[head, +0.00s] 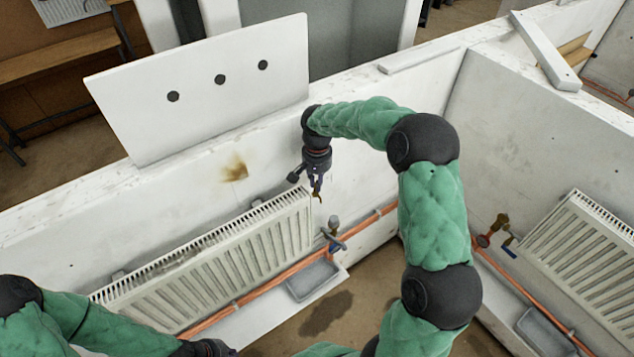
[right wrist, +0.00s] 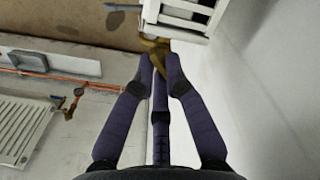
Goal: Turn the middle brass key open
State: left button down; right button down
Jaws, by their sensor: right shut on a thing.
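A brass key (head: 320,199) shows at the fingertips of my right gripper (head: 316,190), by the upper right end of the white radiator (head: 235,262). In the right wrist view, brass (right wrist: 152,45) shows at the tips of the dark fingers (right wrist: 160,62), close to the white radiator end (right wrist: 182,14). My right gripper is shut on the brass key. The fingers partly cover the key, so I cannot tell its exact turn. My left arm enters at the lower left of the head view; its fingers are out of sight.
A valve with a blue-grey handle (head: 334,240) and a copper pipe (head: 375,220) lie below the right gripper, with a grey tray (head: 312,280) beneath. A partition (head: 540,110) divides off another radiator (head: 585,260) on the right. A white board with three dark knobs (head: 210,90) stands on the back wall.

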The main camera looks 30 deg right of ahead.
jog(key=shift+n, duration=2.2)
jog(key=shift+w, duration=0.1)
jog(key=c, duration=1.6)
grip_release()
jog(key=shift+o, duration=0.2)
notch_tip(320, 180, up, 12)
